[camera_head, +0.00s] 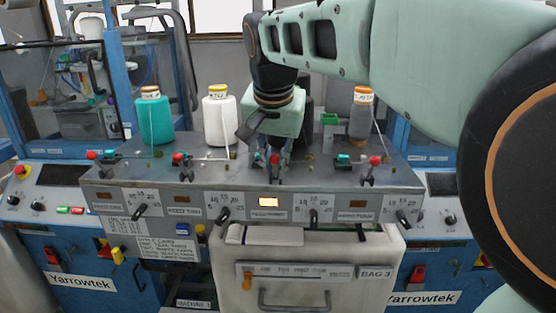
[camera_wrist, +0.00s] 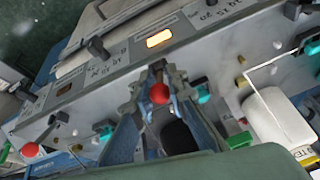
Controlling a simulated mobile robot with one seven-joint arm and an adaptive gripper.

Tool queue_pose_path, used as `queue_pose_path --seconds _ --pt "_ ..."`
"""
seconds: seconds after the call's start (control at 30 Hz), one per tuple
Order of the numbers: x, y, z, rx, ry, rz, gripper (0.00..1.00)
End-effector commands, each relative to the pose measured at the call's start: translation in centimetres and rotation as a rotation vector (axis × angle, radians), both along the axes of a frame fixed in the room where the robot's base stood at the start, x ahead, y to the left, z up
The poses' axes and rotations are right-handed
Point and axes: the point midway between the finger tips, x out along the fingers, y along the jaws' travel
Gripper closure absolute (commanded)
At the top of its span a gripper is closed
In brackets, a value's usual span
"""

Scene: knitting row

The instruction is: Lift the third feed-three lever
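The red-knobbed lever at the middle feed station (camera_head: 274,160) stands on the grey machine top, above the lit lamp. Its label below seems to read "feed three", but the print is small. In the wrist view its red knob (camera_wrist: 160,93) is between my fingers, with the stem beyond it. My gripper (camera_head: 272,158) points down over this lever. In the wrist view my gripper (camera_wrist: 157,90) has its two fingers spread, one on each side of the knob, with some gap showing. Whether a finger touches the lever is unclear.
Similar red-knobbed levers stand left (camera_head: 178,160) and right (camera_head: 374,161). Black pointer levers (camera_head: 223,214) line the front panel. A teal cone (camera_head: 154,120), a white cone (camera_head: 219,118) and a grey orange-topped cone (camera_head: 360,115) stand behind. The lamp (camera_head: 268,202) is lit.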

Motion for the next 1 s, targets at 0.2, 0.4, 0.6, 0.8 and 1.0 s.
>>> queue_pose_path --seconds 0.2,0.4,0.6,0.8,1.0 --pt "0.0 0.0 0.0 0.0 0.0 0.0 1.0" --pt "0.04 -0.01 0.15 0.0 0.005 0.0 1.0" --pt "0.17 -0.01 0.7 0.0 0.063 -0.001 1.0" --pt "0.21 -0.03 0.83 0.004 0.141 -0.002 1.0" --pt "0.04 -0.01 0.74 0.007 0.204 0.0 1.0"
